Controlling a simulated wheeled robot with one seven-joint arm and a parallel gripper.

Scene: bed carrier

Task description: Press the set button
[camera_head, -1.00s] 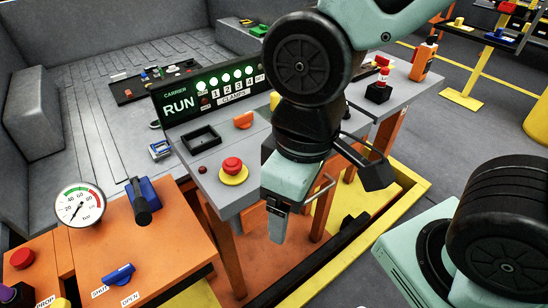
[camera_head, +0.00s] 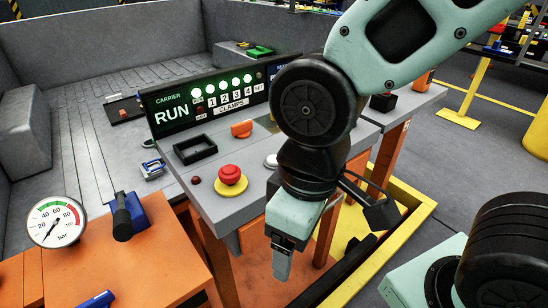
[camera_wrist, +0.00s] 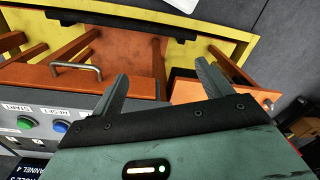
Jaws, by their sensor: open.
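My gripper (camera_head: 281,262) hangs in front of the grey console (camera_head: 238,212), above the orange floor frame, pointing down. In the wrist view my gripper (camera_wrist: 160,84) has its two fingers apart with nothing between them. A green button (camera_wrist: 25,122) and a blue button (camera_wrist: 60,127) sit on the panel at lower left there, beside small labels; one appears to read RESET. I cannot tell which button is the set button.
A red mushroom button (camera_head: 230,174) on a yellow base, a small dark red button (camera_head: 196,181) and a black tray (camera_head: 195,148) are on the console. Behind them stands the RUN display (camera_head: 208,98). A pressure gauge (camera_head: 55,222) is at left. A drawer handle (camera_wrist: 78,66) sticks out near my fingers.

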